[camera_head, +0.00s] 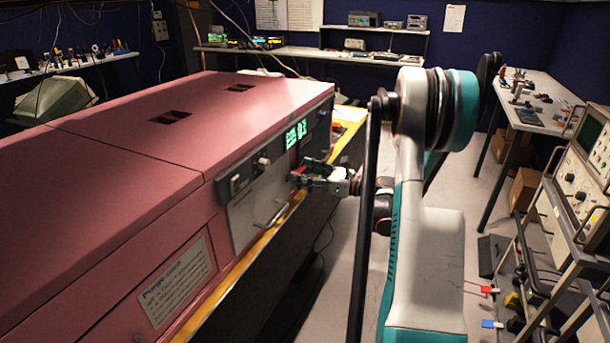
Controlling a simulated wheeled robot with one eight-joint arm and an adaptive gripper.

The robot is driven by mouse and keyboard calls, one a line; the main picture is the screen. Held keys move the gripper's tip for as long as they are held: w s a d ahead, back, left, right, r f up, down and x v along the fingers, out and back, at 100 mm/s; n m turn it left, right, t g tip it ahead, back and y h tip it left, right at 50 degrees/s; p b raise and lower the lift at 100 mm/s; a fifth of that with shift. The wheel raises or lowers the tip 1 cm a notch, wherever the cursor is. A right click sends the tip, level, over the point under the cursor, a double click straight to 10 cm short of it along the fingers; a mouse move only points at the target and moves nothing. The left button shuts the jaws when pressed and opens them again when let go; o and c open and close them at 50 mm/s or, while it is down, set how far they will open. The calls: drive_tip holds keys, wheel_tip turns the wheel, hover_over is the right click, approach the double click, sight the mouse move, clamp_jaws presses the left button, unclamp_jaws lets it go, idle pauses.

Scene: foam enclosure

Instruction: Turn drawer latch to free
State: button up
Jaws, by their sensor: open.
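A pink cabinet (110,165) stands at left, with a grey drawer front (258,208) on its right-facing side. The drawer front has a bar handle (273,215). A small knob (262,163) and a dark switch-like part (235,184) sit along its upper edge; I cannot tell which of these, if either, is the latch. My gripper (299,174) is open at the right end of the drawer front, below the green display. Its fingers point left toward the cabinet face. It is too small to tell whether they touch anything, and they hide part of the face behind them.
A green lit display (296,133) is above my gripper. A yellow ledge (235,272) runs below the cabinet face. An oscilloscope (585,165) on a rack stands at right. A bench (540,105) is behind it. Floor (325,285) shows between cabinet and my arm.

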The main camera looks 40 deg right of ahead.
drive_tip(key=c, duration=1.1)
drive_tip(key=shift+o, duration=0.3)
drive_tip(key=shift+m, duration=0.3)
drive_tip(key=m+b, duration=0.1)
drive_tip(key=m, duration=0.7)
drive_tip(key=shift+b, duration=0.3)
drive_tip(key=m, duration=0.9)
drive_tip(key=shift+b, duration=0.4)
drive_tip(key=shift+d+m, duration=0.1)
drive_tip(key=shift+m, duration=0.2)
